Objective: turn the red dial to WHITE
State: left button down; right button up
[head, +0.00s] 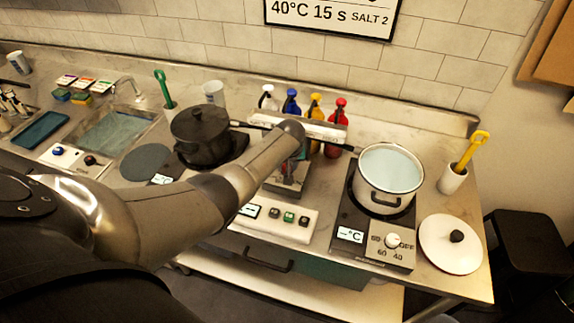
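On the white panel by the sink at the left, a dark knob that looks reddish (90,161) sits to the right of a blue knob (59,151). I cannot tell for sure that it is the red dial, and no WHITE mark is readable. My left arm reaches from the left across the middle of the counter. Its end bends down beside the bottles, well to the right of these knobs. My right gripper is not in view.
Bottles with white (267,99), blue (291,102), yellow (315,108) and red (339,113) tops stand at the back. A lidded black pot (203,135) and an open white pot (390,172) sit on cookers. A white lid (450,245) lies at the right.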

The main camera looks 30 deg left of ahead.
pick_arm(q)
jog(key=c, duration=0.5)
grip_release()
jog(key=shift+s+d+r+p, duration=0.1)
jog(key=shift+r+p, duration=0.2)
jog(key=shift+r, duration=0.1)
jog(key=shift+p+v, duration=1.7)
jog(key=shift+v, duration=5.45)
